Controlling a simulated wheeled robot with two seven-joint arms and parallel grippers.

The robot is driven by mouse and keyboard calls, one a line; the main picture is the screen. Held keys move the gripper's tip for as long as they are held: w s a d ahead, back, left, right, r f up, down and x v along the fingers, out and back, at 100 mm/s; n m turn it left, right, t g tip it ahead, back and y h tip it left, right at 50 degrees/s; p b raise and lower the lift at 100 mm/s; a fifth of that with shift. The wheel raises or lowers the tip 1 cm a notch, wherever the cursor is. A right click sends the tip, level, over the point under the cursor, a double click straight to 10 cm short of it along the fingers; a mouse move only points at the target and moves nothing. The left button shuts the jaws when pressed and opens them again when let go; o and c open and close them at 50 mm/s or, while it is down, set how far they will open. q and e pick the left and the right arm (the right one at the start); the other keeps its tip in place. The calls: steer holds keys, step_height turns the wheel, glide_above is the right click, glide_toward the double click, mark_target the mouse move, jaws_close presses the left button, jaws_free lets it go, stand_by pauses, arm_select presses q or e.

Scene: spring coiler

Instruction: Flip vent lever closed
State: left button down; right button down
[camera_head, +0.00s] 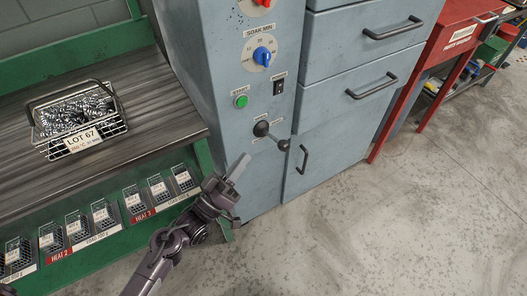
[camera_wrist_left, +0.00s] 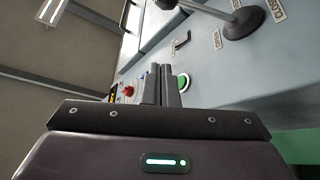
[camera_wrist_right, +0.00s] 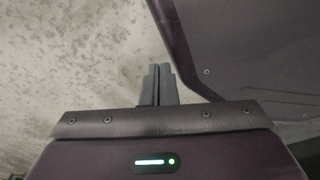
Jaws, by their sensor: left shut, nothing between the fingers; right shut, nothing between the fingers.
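The vent lever (camera_head: 272,137) is on the front of the grey-blue cabinet (camera_head: 230,85). It has a round black hub and a rod with a dark ball knob, pointing right and slightly down in the head view. In the left wrist view its hub (camera_wrist_left: 243,22) and rod show at the top, and the hub is beside a label (camera_wrist_left: 279,10) reading CLOSED. My left gripper (camera_head: 241,164) is shut and empty, to the lower left of the lever and apart from it. My right gripper (camera_wrist_right: 161,72) shows only in the right wrist view, shut and empty over floor.
Above the lever are a green start button (camera_head: 241,101), a black switch (camera_head: 279,86) and a blue dial (camera_head: 262,56). A drawer unit with handles (camera_head: 302,158) stands to the right. A workbench (camera_head: 160,110) with a wire basket (camera_head: 105,139) is left. The floor at right is open.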

mark_target(276, 141)
arm_select(q)
steer(key=shift+w+r, duration=0.1)
